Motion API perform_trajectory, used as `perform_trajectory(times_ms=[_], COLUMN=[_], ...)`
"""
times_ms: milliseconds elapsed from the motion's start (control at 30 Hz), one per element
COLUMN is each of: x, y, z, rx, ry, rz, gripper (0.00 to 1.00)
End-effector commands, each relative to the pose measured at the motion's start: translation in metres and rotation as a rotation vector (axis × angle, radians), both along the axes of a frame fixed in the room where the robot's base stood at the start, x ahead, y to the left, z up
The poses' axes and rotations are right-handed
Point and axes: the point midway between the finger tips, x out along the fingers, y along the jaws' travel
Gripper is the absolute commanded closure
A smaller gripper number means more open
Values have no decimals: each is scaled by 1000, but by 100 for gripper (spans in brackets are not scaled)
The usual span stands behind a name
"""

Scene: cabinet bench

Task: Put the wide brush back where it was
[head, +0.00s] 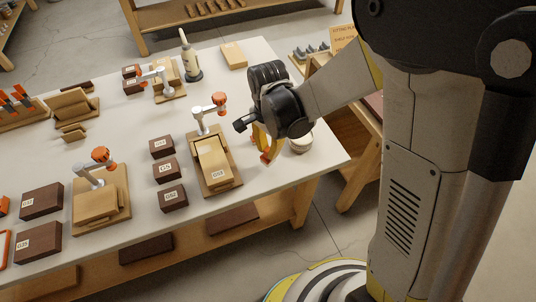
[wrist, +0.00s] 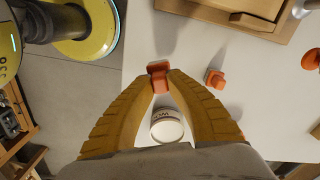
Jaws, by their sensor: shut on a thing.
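My gripper (head: 266,150) is above the right end of the bench, its yellow fingers pointing down. In the wrist view its fingertips (wrist: 159,78) are closed on a small orange-red piece (wrist: 160,76). This looks like the end of the wide brush's handle, but no bristles show, so I cannot tell for sure. A white round pot with lettering (head: 300,143) stands on the bench just right of the gripper. It also shows between the fingers in the wrist view (wrist: 167,127). I cannot make out the brush's former place.
A clamp fixture with an orange knob (head: 218,98) and a wooden block (head: 213,163) stands left of my gripper. Dark labelled blocks (head: 166,170) lie beyond it. A glue bottle (head: 190,58) stands at the back. Bare bench shows around the pot.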

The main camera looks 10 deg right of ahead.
Motion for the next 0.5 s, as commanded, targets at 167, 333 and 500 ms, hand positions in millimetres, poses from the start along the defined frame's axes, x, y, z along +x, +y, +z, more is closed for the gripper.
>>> perform_trajectory(times_ms=[167,333,500], x=[0,0,-1], y=[0,0,0], z=[-32,-32,-34], rx=[0,0,0], ry=[0,0,0], rz=[0,0,0], gripper=[100,100,100])
